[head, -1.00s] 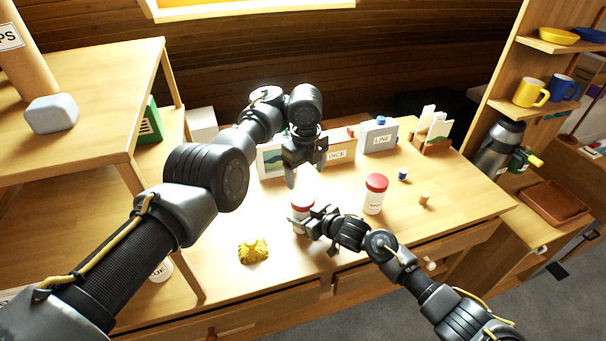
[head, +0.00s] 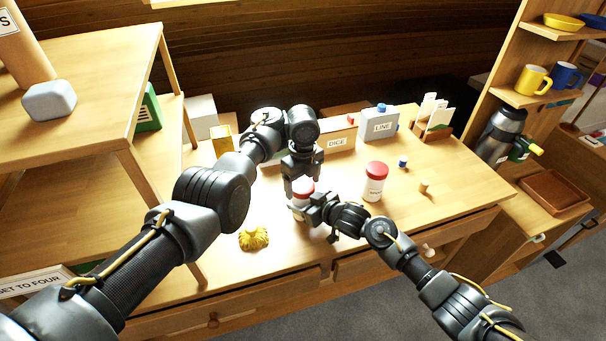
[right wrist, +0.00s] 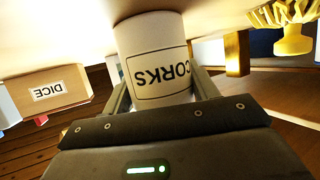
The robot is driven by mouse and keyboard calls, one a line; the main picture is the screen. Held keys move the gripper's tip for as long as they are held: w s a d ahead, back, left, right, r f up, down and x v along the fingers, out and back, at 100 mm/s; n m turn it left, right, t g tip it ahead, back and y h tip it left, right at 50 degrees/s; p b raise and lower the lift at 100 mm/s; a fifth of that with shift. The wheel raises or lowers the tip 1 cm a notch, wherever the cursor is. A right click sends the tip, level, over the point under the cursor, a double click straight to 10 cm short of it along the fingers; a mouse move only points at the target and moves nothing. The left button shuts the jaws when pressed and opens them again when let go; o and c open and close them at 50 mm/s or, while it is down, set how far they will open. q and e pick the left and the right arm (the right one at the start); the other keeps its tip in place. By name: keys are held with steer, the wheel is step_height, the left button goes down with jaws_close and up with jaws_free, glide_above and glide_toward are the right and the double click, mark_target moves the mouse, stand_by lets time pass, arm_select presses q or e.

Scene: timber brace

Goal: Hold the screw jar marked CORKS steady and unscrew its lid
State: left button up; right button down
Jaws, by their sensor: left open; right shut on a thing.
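The CORKS jar, a white jar with a red lid (head: 303,186), stands on the desk in the middle of the head view. Its CORKS label (right wrist: 160,76) shows upside down in the right wrist view. My right gripper (head: 308,211) is shut on the jar's body from the right side. My left gripper (head: 302,182) points down from above, its open fingers at the red lid; whether they touch it I cannot tell. The lid is partly hidden by the left fingers, and the jar's lower body by the right gripper.
A second red-lidded white jar (head: 375,182) stands close to the right. A blue-capped LINE container (head: 380,124) and a DICE box (head: 338,140) stand behind. A yellow crown-like object (head: 254,238) lies front left. A small blue cap (head: 403,162) and a cork (head: 424,187) lie right.

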arm_select(q)
steer(key=shift+f, duration=0.15)
steer(key=shift+c, duration=0.3)
steer(key=c, duration=0.9)
steer(key=n, duration=0.5)
steer(key=shift+c, duration=0.2)
steer(key=n, duration=0.5)
steer(key=o, duration=1.1)
